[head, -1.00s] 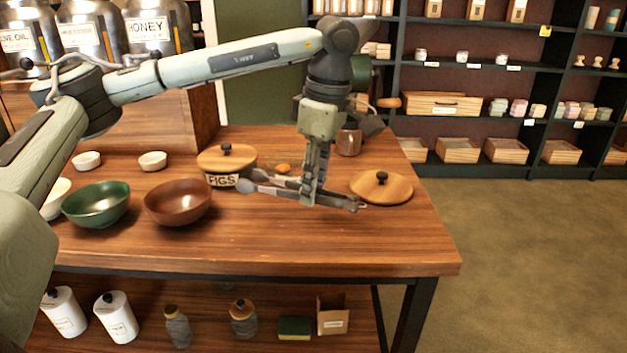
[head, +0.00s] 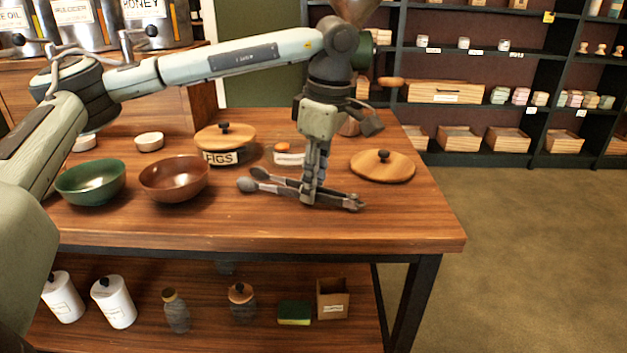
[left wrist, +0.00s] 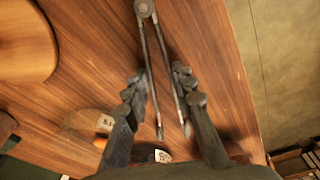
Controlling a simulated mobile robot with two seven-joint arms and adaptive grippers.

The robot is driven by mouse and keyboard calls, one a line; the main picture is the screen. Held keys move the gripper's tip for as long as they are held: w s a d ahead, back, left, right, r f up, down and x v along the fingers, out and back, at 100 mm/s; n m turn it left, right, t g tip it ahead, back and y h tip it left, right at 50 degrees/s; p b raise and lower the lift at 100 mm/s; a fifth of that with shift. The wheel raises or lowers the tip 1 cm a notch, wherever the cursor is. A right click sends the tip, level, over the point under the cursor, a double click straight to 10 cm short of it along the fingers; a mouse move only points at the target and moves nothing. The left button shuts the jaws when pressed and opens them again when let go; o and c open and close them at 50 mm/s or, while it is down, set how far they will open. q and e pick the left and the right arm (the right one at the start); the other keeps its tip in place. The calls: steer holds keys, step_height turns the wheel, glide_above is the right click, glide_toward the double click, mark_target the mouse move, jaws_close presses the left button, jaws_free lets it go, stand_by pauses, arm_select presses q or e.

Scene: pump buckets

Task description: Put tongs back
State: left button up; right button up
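The tongs (head: 272,186) are dark grey with two rounded ends at the left and a hinge at the right. They lie roughly level across the middle of the picture, over the wooden table (head: 235,232). My left gripper (head: 312,198) points down and is closed around the tongs' arms. In the left wrist view, the tongs (left wrist: 150,50) run between the two fingers of my left gripper (left wrist: 160,80), hinge at the top, each finger against one arm. I cannot tell if the tongs touch the tabletop. My right gripper is not in view.
A round wooden lid (head: 382,166) lies at the right. A brown bowl (head: 174,180) and a green bowl (head: 91,183) stand at the left. The front of the tabletop is clear.

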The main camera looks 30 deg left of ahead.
arm_select(q)
steer(key=o, duration=0.7)
steer(key=o, duration=0.4)
steer(key=shift+o, duration=0.2)
